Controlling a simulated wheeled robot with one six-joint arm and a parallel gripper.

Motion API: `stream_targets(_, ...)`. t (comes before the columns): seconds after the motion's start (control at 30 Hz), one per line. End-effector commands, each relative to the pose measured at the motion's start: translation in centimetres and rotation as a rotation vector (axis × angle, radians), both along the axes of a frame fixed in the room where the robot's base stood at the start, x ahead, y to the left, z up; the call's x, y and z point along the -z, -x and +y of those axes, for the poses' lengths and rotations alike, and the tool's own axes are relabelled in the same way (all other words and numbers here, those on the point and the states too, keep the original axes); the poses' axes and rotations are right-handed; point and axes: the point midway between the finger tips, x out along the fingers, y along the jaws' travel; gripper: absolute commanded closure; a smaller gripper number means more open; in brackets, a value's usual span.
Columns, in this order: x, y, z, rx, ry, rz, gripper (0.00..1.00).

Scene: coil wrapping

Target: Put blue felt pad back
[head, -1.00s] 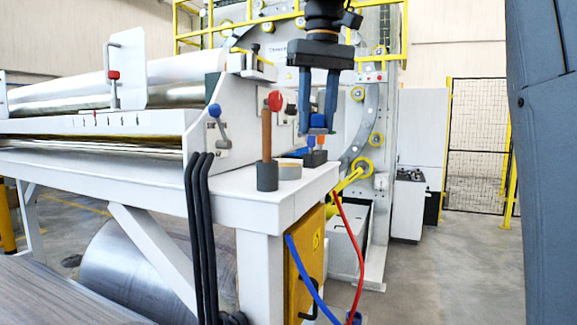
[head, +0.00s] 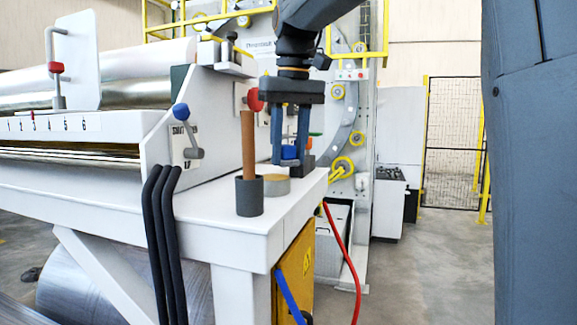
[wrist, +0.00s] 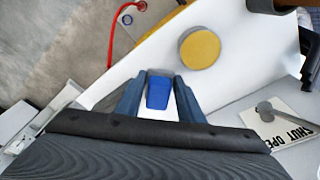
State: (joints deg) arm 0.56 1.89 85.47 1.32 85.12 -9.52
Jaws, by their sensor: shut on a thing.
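The blue felt pad (head: 289,152) is a small blue block between the fingers of my gripper (head: 289,160). In the wrist view the blue pad (wrist: 157,93) sits between the two blue-grey fingers of my gripper (wrist: 159,79), with white table top around it. My gripper is shut on the pad and points down, low over the white table (head: 235,228) near its far end. Whether the pad touches the table top cannot be told. A dark holder (head: 308,162) with an orange-topped item stands just behind the gripper, partly hidden by a finger.
A round tan disc (head: 276,185), yellow-topped in the wrist view (wrist: 200,48), lies near the gripper. A grey cup (head: 249,196) holds an upright brown rod with a red knob behind it. Black cables (head: 165,235) hang over the left side. A red hose (head: 343,255) hangs at the right.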

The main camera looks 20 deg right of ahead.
Motion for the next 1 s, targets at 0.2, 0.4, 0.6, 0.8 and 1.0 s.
stream_targets(0.2, 3.0, 0.1, 0.0, 0.0, 0.0, 0.003, 0.9)
stream_targets(0.4, 3.8, 0.0, 0.0, 0.0, 0.0, 0.0, 0.9)
stream_targets(0.6, 3.9, 0.0, 0.0, 0.0, 0.0, 0.0, 0.9)
stream_targets(0.8, 3.9, 0.0, 0.0, 0.0, 0.0, 0.001, 0.47)
stream_targets(1.0, 3.8, 0.0, 0.0, 0.0, 0.0, 0.001, 0.47)
